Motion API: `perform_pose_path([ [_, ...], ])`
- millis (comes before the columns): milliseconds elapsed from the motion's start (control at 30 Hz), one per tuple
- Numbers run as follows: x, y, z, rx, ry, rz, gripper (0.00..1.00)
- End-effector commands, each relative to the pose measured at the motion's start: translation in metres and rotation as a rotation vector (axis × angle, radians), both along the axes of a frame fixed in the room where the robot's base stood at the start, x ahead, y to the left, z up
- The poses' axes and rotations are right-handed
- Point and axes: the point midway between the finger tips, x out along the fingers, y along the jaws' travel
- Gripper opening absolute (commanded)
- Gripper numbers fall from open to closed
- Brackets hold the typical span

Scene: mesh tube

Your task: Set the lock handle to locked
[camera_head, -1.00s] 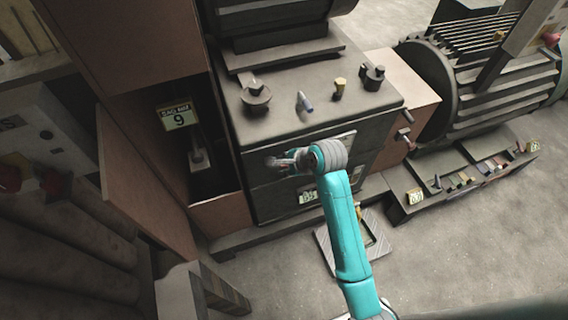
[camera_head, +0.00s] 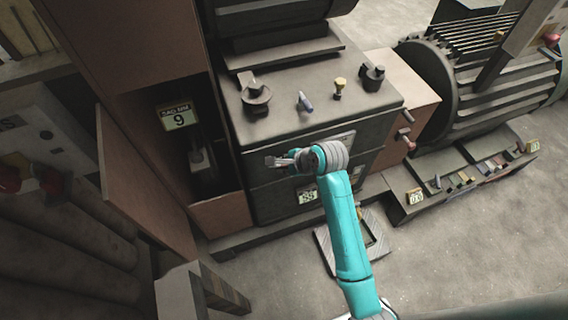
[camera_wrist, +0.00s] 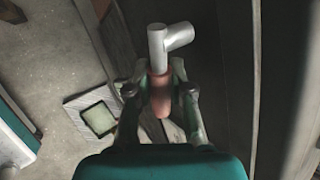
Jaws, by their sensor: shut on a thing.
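The lock handle (camera_wrist: 161,98) shows in the wrist view as a reddish grip on a silver T-shaped metal part (camera_wrist: 158,47). The grip lies lengthwise between the two fingers of my gripper (camera_wrist: 159,79), which is shut on it. In the head view my gripper (camera_head: 280,160) is at the front face of the dark machine cabinet (camera_head: 275,205). The handle cannot be made out clearly there, as my gripper and wrist cover it.
Several knobs, including a yellow one (camera_head: 339,86), stand on the cabinet top. A square-framed plate (camera_head: 377,245) lies on the floor. A ribbed motor (camera_head: 480,85) stands at right.

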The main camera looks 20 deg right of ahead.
Motion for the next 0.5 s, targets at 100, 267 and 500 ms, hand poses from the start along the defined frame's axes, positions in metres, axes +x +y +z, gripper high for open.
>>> perform_pose_path([
  [100, 0.000, 0.000, -0.003, 0.059, 0.002, -0.003, 0.00],
  [267, -0.001, 0.002, -0.007, 0.177, 0.001, -0.004, 0.00],
  [500, -0.001, 0.008, -0.014, 0.401, 0.003, -0.004, 0.00],
])
